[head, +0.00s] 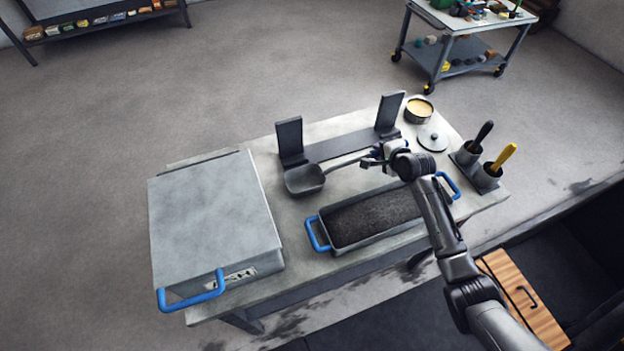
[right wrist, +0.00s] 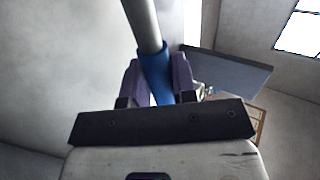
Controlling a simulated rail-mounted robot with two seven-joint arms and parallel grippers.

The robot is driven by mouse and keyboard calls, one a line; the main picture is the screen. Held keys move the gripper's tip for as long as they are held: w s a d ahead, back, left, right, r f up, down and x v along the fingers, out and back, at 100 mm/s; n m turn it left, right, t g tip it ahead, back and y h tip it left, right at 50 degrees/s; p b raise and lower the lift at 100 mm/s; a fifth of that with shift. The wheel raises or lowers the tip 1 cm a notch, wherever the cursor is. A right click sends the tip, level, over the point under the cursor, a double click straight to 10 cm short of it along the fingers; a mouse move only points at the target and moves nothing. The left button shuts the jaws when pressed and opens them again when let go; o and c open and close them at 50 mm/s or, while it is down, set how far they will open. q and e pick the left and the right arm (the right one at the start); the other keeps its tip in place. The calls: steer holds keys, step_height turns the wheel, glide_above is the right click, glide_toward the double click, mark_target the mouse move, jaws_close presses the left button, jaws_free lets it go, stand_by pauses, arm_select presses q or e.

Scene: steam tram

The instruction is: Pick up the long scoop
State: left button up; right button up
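The long scoop has a dark square bowl (head: 303,180) at the front left of a dark rack with two upright plates. Its grey handle (head: 347,160) runs right to my right gripper (head: 374,160). In the right wrist view, the two purple finger pads (right wrist: 157,82) sit on either side of the handle's blue grip (right wrist: 155,70) and appear to press on it. The grey shaft (right wrist: 141,22) runs up out of that view. I cannot tell whether the scoop rests on the rack or table or hangs just clear. My left gripper is not in view.
On the table, an ash-labelled grey box (head: 212,220) stands left and a blue-handled tray of dark material (head: 320,222) lies in front. The rack (head: 289,136) is behind.

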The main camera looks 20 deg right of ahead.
jaws_close()
steer(key=shift+r, duration=0.15)
